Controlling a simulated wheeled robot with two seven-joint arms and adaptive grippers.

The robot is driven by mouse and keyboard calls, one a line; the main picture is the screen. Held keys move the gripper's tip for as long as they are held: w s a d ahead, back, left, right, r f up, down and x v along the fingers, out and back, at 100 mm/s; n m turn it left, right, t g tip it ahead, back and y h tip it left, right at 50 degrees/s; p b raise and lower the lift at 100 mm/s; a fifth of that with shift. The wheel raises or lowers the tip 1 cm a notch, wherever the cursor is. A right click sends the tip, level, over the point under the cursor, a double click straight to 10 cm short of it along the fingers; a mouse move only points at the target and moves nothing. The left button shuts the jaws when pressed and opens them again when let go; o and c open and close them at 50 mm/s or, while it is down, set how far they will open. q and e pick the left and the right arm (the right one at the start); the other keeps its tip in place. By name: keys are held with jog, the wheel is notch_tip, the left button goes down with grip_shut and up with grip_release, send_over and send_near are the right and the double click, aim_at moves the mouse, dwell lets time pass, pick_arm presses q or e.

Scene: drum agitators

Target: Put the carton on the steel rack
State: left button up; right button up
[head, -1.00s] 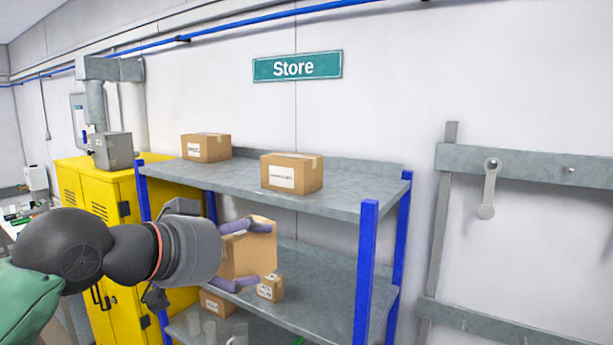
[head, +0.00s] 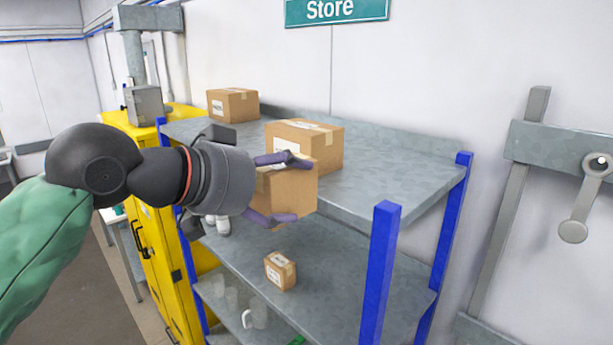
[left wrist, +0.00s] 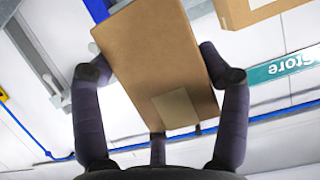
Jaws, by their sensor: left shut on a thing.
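My left gripper (head: 283,188) is shut on a brown carton (head: 290,190), its purple fingers above and below it. The carton is held in front of the steel rack (head: 400,187), near the front edge of its top shelf. It hides part of that edge. In the left wrist view the carton (left wrist: 160,65) fills the middle between the fingers (left wrist: 160,85). Whether the carton touches the shelf edge cannot be told. My right gripper is out of view.
Two cartons stand on the top shelf: one at the left (head: 232,105), one (head: 304,145) just behind the held carton. A small carton (head: 281,271) stands on the shelf below, with glassware (head: 255,312) lower down. The top shelf's right part is clear. A yellow cabinet (head: 165,245) stands left.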

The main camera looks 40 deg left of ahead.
aim_at(315, 178)
pick_arm(q)
jog(key=shift+s+a+r, duration=0.1)
jog(key=shift+s, duration=0.65)
jog(key=shift+w+b, duration=0.25)
jog(key=shift+b, duration=0.05)
jog(key=x, duration=0.3)
jog(key=shift+w+r+b, duration=0.25)
jog(key=shift+w+b, duration=0.05)
jog(key=shift+b, duration=0.1)
jog(key=shift+w, duration=0.3)
jog(key=shift+w+f+b, duration=0.2)
jog(key=shift+w+b, duration=0.2)
jog(key=shift+w, duration=1.65)
jog(key=shift+w+d+f+p, duration=0.1)
jog(key=shift+w+d+p, duration=0.1)
jog(key=shift+w, duration=1.15)
jog(key=shift+w+d+f+p, duration=0.1)
jog(key=shift+w+d+p, duration=0.05)
jog(key=shift+w, duration=1.2)
jog(key=shift+w+d+f+p, duration=0.1)
jog(key=shift+w+d+p, duration=0.1)
jog(key=shift+w, duration=1.15)
jog(key=shift+w+d+p, duration=0.2)
jog(key=shift+w+p, duration=0.65)
jog(key=shift+w, duration=1.9)
jog(key=shift+f+b, duration=0.45)
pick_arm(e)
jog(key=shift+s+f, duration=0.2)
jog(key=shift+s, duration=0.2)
